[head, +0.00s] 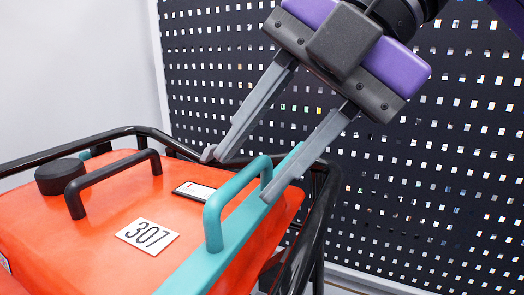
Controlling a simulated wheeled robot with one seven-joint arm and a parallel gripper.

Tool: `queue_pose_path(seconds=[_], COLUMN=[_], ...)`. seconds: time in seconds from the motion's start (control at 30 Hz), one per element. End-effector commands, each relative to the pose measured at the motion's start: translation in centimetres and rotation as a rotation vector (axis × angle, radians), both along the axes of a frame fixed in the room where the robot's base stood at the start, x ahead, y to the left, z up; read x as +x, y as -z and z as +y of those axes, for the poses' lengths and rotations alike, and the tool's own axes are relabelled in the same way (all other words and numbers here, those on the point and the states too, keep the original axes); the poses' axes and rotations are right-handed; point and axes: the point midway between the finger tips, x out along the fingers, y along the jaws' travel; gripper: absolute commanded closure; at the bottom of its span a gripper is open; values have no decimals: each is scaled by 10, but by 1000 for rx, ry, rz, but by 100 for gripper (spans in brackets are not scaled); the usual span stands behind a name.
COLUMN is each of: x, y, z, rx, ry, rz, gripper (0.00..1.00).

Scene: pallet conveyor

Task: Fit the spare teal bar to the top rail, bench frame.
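A teal bar (207,267) with an arched teal handle (233,183) runs across the top of an orange body (110,205). Its near end is cut off by the bottom of the picture, and my gripper's right finger hides part of its far end. My gripper (239,174) comes down from the upper right with its two grey fingers spread apart. In the picture, the top of the teal handle lies between the fingertips. I cannot tell whether either finger touches it. A black tubular rail (122,131) runs around the orange body.
A black handle (112,170), a round black cap (60,176), a "307" label (146,236) and a small white and dark label (193,191) are on the orange body. A small teal piece (85,155) shows behind the cap. A black perforated panel (430,200) stands behind.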

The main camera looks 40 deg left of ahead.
Motion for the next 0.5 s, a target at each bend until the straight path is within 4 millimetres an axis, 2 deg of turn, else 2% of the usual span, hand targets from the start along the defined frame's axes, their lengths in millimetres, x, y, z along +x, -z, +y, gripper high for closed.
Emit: queue_pose_path(seconds=[0.3, 0.5], x=[1, 10], y=[0, -19], z=[-1, -11], rx=[-3, -1], ry=[0, 2], rz=[-1, 1], gripper=[62, 62])
